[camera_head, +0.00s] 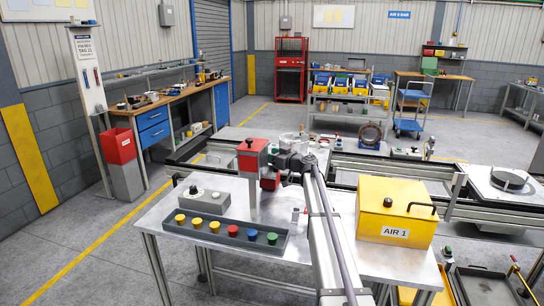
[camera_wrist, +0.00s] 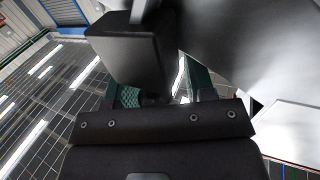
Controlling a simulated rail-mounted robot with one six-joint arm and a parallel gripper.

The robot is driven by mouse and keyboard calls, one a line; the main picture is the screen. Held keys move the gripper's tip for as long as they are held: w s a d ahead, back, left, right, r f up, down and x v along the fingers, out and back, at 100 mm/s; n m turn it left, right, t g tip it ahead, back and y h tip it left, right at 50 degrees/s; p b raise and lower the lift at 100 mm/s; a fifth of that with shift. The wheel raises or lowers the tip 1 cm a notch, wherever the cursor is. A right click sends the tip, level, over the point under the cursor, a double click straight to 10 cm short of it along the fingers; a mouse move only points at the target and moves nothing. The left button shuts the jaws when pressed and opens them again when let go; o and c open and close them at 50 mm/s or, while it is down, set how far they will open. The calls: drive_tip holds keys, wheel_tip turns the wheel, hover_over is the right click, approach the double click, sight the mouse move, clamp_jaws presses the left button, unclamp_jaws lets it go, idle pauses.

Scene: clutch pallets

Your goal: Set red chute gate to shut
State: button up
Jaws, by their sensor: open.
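In the wrist view, my gripper (camera_wrist: 160,92) is open, with green-padded fingers apart. A dark block (camera_wrist: 128,55) stands in front of them, partly covering the fingers. A large grey surface (camera_wrist: 245,50) fills the upper right.
A tray of coloured knobs (camera_head: 225,236) and a grey button box (camera_head: 203,198) lie at the table's front left. A yellow box marked AIR 1 (camera_head: 396,212) stands at the right. Conveyor rails run behind.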

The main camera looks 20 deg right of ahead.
drive_tip(key=shift+s, duration=0.1)
drive_tip(key=v, duration=1)
drive_tip(key=shift+s+d, duration=0.2)
drive_tip(key=shift+s, duration=0.05)
drive_tip(key=shift+d+f, duration=0.1)
